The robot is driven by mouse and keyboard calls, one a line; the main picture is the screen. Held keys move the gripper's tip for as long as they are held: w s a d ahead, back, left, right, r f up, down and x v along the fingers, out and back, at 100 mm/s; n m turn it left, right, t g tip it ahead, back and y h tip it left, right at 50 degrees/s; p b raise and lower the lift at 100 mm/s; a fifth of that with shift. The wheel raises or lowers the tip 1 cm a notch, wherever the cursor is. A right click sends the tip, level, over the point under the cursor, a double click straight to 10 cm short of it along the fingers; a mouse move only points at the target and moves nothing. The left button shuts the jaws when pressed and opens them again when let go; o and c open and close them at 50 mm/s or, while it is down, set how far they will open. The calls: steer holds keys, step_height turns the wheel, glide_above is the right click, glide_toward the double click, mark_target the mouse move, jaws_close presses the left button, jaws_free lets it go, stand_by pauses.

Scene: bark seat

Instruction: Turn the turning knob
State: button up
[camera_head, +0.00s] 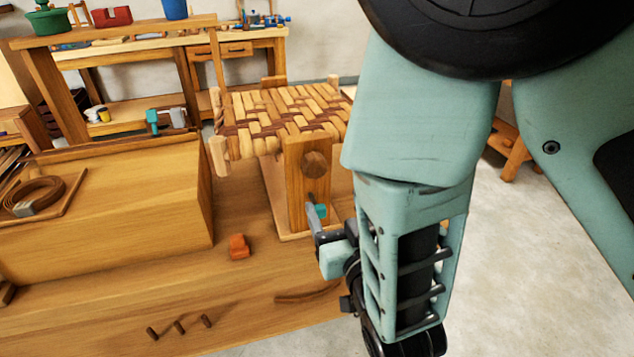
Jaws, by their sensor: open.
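The turning knob (315,164) is a round brown wooden disc on the front of an upright wooden post (297,195). The post stands below the front of a seat woven from bark strips (285,112). My gripper (319,211) is just below the knob, in front of the lower post, and apart from the knob in the picture. Its grey fingers with teal parts are open, and I see nothing between them. My arm hides the right side of the seat and what lies behind it.
A large wooden box (110,215) stands left on the workbench, with a coiled strap (35,195) on top. A small orange-brown block (239,247) lies left of my gripper. Several short pegs (179,328) and a curved strip (305,294) are near the front edge. Shelves stand behind.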

mark_target(317, 168)
steer(key=b+x, duration=0.2)
steer(key=x, duration=0.8)
steer(key=shift+w+b, duration=0.3)
steer(key=shift+x, duration=0.8)
steer(key=c, duration=1)
